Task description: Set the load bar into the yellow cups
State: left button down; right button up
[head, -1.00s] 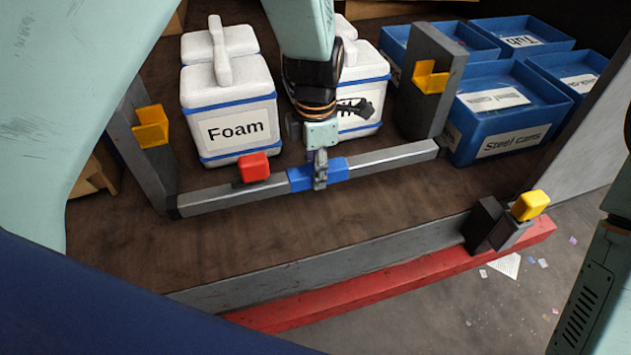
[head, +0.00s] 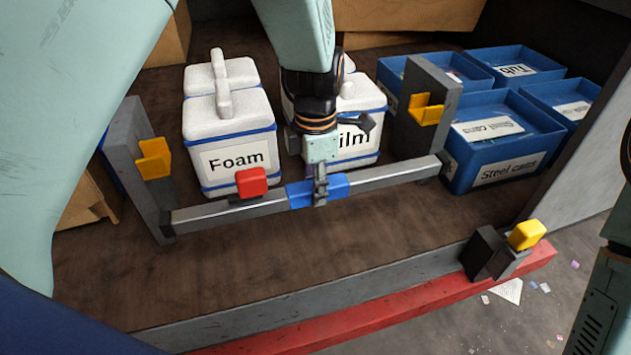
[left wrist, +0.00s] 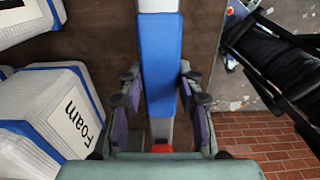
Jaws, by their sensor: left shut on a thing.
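The load bar (head: 388,177) is a long grey bar with a blue middle section (head: 334,187) and a red block (head: 251,181) on it left of the middle. My left gripper (head: 320,190) is shut on the blue section, which also shows between its fingers in the left wrist view (left wrist: 160,60). The bar hangs lower in the picture than both yellow cups and is apart from them. The left yellow cup (head: 154,159) is on a dark upright, and the right yellow cup (head: 425,109) is on another. Both look empty. My right gripper does not show in the head view.
White boxes marked Foam (head: 232,140) and Film (head: 345,125) stand behind the bar. Blue bins (head: 500,150) stand right of the right upright (head: 425,140). A yellow-topped dark block (head: 490,253) is on the front edge, by a red rail (head: 400,317).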

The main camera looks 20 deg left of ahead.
pick_arm(q)
notch_tip(320, 180, up, 2)
jog(key=shift+w+a+r+p, duration=0.1)
jog(key=shift+r+p, duration=0.05)
jog(key=shift+p, duration=0.75)
jog(key=shift+r+p, duration=0.8)
jog(key=shift+r, duration=0.05)
jog(key=shift+r+p, duration=0.45)
jog(key=shift+r, duration=0.1)
